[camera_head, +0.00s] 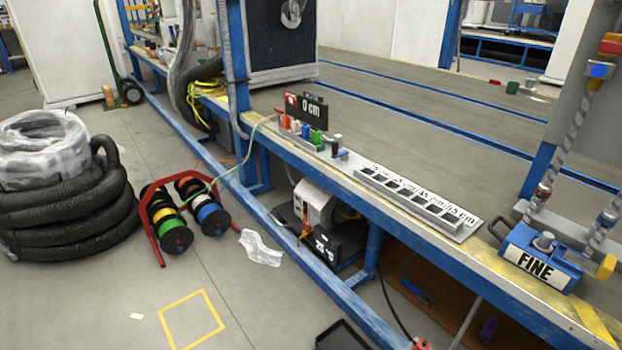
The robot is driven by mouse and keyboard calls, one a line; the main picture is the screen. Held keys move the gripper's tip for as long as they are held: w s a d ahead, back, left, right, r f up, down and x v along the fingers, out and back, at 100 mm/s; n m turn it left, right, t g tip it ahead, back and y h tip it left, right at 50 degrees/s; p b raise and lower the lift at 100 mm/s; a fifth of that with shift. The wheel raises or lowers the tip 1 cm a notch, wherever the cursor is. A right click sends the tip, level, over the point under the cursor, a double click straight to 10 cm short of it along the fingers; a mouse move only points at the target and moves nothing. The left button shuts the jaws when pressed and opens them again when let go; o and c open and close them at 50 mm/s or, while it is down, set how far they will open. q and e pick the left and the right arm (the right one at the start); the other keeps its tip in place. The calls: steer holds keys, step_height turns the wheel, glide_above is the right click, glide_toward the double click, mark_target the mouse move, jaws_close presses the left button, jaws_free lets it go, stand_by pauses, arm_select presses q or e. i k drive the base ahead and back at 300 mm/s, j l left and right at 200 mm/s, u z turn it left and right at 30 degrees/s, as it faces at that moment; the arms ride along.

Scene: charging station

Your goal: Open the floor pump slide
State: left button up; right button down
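Neither of my grippers is in view. No part is plainly marked as the floor pump slide. A light grey machine (314,203) stands low under the workbench, partly behind the blue frame rail, and may be the pump. A black box with a white readout (325,245) sits just in front of it. I cannot tell from here whether any slide on it is open or shut.
The long blue-framed workbench (450,258) carries a slotted strip with cm marks (415,200), a "0 cm" display (311,107) and a blue "FINE" box (538,258). Cable reels (172,238) and black hose coils (65,215) stand left.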

mark_target(338, 232)
steer(key=i+j+z, duration=0.1)
steer(key=j, duration=0.25)
steer(key=i+j+z, duration=0.1)
steer(key=j, duration=0.25)
steer(key=i+j, duration=0.2)
steer(key=j, duration=0.2)
steer(key=i+j+z, duration=0.15)
steer(key=j, duration=0.2)
steer(key=i+j+z, duration=0.1)
steer(key=j, duration=0.3)
